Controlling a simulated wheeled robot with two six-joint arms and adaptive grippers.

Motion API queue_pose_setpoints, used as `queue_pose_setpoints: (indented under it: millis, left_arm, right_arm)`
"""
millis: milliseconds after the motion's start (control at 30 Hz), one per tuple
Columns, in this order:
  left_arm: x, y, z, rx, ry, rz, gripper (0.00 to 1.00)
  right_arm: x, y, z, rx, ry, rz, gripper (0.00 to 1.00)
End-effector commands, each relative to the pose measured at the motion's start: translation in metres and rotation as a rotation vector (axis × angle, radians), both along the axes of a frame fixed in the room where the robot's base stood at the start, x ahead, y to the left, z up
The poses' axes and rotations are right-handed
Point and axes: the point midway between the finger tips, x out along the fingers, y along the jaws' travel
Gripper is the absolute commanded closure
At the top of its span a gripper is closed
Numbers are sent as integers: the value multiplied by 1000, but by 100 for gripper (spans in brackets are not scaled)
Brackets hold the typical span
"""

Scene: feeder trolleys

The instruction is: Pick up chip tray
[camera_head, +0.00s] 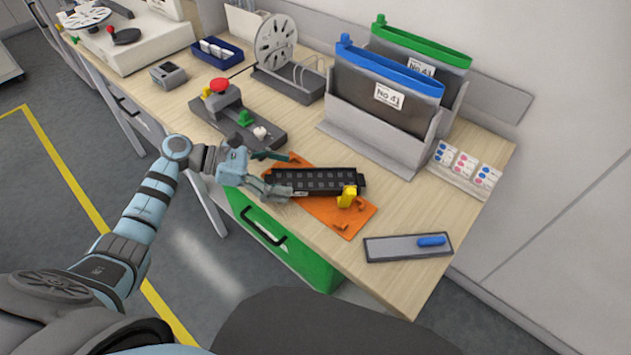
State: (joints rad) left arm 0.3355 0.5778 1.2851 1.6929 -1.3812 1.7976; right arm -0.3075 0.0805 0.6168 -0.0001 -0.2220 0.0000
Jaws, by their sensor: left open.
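The chip tray is likely the long black tray with rows of small pockets (318,181). It lies on an orange plate (352,222) on the wooden bench. A yellow piece (347,197) stands at the tray's right end, covering part of its front edge. My left gripper (292,175) is open at the tray's left end, with one finger towards the far side and one towards the near side. I cannot tell if the fingers touch the tray. My right gripper is not in view.
A device with a red button (219,86) stands left of the tray. Behind stand a grey rack (372,139) with blue- and green-topped folders and a reel holder (290,84). A grey board with a blue handle (408,248) lies front right. The wooden bench (440,205) is clear near it.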

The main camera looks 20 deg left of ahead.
Motion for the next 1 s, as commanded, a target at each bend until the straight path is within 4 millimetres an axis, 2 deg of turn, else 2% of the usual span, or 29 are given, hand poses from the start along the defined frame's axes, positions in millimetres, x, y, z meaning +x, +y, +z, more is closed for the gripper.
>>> queue_pose_setpoints:
  millis: [100,200,433,800,1000]
  left_arm:
    - [5,-25,-6,-4,-3,-2,18]
    - [11,-37,-12,-3,-1,-3,18]
    - [12,-39,-13,0,0,-2,20]
    - [11,-39,-13,-1,-1,-2,79]
    - [11,-38,-12,0,0,-2,80]
  right_arm:
    - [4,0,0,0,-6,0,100]
    - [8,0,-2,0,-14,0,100]
    - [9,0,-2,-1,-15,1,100]
    - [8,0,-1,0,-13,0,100]
    - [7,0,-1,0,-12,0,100]
